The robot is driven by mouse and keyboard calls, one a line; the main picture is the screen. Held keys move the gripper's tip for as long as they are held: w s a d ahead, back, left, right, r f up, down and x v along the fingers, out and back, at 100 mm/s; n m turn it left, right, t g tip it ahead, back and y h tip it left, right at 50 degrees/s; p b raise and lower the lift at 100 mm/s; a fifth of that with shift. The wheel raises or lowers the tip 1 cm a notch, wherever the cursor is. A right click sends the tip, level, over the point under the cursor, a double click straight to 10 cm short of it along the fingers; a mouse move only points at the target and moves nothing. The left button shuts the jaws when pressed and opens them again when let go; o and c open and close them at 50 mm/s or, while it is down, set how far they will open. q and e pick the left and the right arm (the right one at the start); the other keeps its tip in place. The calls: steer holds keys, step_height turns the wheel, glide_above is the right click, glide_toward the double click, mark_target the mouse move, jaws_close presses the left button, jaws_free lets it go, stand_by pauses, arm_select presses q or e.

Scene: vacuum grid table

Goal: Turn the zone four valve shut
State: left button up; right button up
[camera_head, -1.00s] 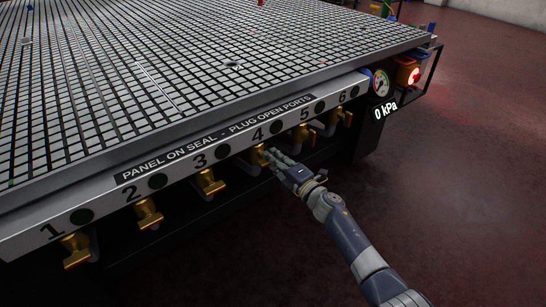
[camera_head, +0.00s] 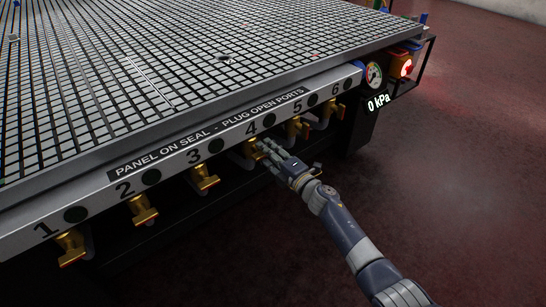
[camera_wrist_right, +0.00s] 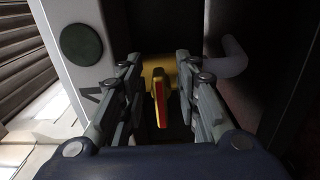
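The zone four valve (camera_head: 247,153) is a brass valve under the "4" label on the table's front rail. It also shows in the right wrist view (camera_wrist_right: 159,95), with a yellow body and a red stripe on its handle. My right gripper (camera_head: 266,147) reaches it from the right in the head view. In the right wrist view, the right gripper (camera_wrist_right: 158,88) is open, one finger on each side of the handle, with visible gaps. My left gripper is not in view.
Similar brass valves hang at zone 3 (camera_head: 205,177) and zone 5 (camera_head: 297,127), close on either side. A gauge (camera_head: 373,75) and a red lit lamp (camera_head: 405,67) sit at the right end, with "0 kPa" shown. The gridded tabletop (camera_head: 150,80) lies above the rail.

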steer(key=v, duration=1.2)
